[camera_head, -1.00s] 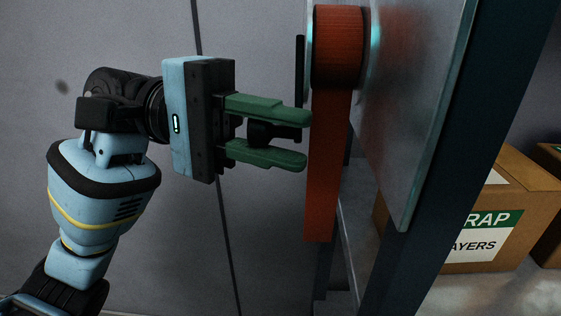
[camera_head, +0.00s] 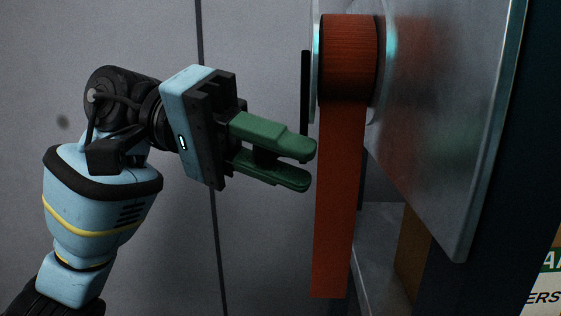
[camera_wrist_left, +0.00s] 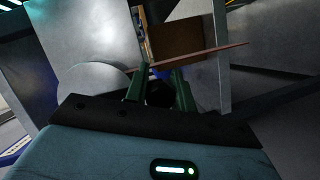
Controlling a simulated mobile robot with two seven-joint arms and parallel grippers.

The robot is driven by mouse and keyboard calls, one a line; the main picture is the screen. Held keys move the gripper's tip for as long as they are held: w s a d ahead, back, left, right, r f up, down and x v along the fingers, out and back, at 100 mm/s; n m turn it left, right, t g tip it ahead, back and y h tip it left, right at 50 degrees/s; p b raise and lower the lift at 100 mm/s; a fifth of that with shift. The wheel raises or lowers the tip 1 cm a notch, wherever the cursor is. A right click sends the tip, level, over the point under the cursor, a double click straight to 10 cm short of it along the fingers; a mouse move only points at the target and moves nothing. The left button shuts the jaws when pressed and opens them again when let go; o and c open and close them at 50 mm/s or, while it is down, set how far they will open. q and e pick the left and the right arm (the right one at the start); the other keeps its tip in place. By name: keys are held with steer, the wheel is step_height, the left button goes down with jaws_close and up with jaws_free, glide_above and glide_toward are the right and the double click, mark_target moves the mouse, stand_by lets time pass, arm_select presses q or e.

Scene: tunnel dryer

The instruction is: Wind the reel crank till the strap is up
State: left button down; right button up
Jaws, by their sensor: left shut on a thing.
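The orange-red strap (camera_head: 338,210) is wound on the reel (camera_head: 347,58) and hangs straight down from it, its lower end showing near the bottom of the head view. In the left wrist view, the strap (camera_wrist_left: 205,54) shows nearly edge-on as a thin reddish strip. The dark crank arm (camera_head: 305,92) stands beside the reel's left face. My left gripper (camera_head: 300,164), with green fingers, is left of the strap and shut on the black crank handle (camera_head: 264,160). The handle also shows between the fingers in the left wrist view (camera_wrist_left: 159,94). The right gripper is out of view.
A large grey metal plate (camera_head: 445,110) stands right of the reel, with a dark post (camera_head: 485,265) beyond it. A cardboard box (camera_head: 412,262) is partly hidden behind them. A plain grey wall (camera_head: 255,60) lies behind; the space left of the strap is open.

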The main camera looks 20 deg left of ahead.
arm_select(q)
steer(key=shift+r, duration=0.15)
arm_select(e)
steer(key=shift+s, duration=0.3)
arm_select(q)
steer(key=c, duration=1.2)
jaws_free()
steer(key=shift+a, duration=0.1)
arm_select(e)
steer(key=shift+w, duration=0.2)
arm_select(q)
steer(key=shift+a, duration=0.3)
steer(key=p+v, duration=0.1)
steer(key=v, duration=0.6)
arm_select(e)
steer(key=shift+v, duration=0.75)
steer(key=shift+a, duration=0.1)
